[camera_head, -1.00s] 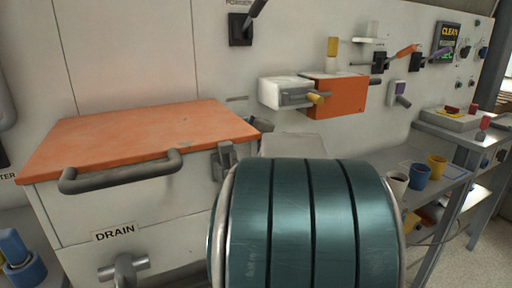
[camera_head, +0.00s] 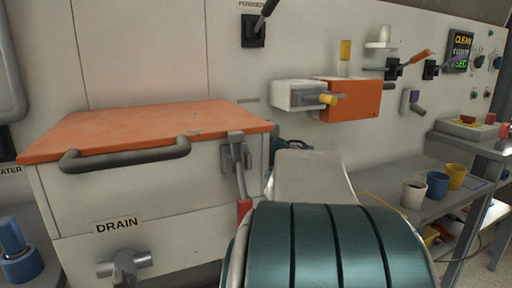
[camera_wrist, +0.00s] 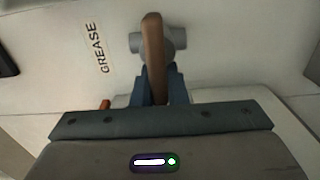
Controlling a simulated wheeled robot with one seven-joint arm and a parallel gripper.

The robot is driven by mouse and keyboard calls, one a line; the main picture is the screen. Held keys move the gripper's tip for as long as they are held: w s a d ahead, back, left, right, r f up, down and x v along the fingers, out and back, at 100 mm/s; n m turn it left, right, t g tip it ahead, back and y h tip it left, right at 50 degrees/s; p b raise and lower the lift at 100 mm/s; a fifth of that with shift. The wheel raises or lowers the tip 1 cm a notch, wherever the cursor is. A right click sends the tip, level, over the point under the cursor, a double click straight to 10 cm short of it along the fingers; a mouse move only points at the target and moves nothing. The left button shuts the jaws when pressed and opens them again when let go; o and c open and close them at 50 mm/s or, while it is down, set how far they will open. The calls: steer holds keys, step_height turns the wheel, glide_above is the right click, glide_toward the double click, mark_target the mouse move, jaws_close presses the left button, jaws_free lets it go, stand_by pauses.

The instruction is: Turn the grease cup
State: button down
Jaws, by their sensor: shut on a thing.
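In the wrist view, the word GREASE (camera_wrist: 91,48) is printed on the pale panel. To its right is the grease cup (camera_wrist: 138,42), a grey rounded fitting with a long brown handle (camera_wrist: 153,45) across its front. My gripper (camera_wrist: 153,86) is shut on the handle's near end, with one blue-grey finger on each side. In the head view my teal arm covers the lower middle, and neither the grease cup nor my fingertips can be made out.
In the head view, an orange-lidded box (camera_head: 150,130) with a grey bar handle stands left of my arm. A latch lever with a red grip (camera_head: 243,208) hangs at its right side. A grey shelf (camera_head: 400,218) with several cups is at right.

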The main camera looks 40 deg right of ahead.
steer(key=f+n+b, duration=0.1)
steer(key=n+b, duration=0.1)
steer(key=shift+b, duration=0.35)
steer(key=shift+n+b, duration=0.7)
steer(key=shift+n, duration=0.1)
steer(key=c, duration=1.4)
jaws_free()
steer(key=shift+c, duration=0.2)
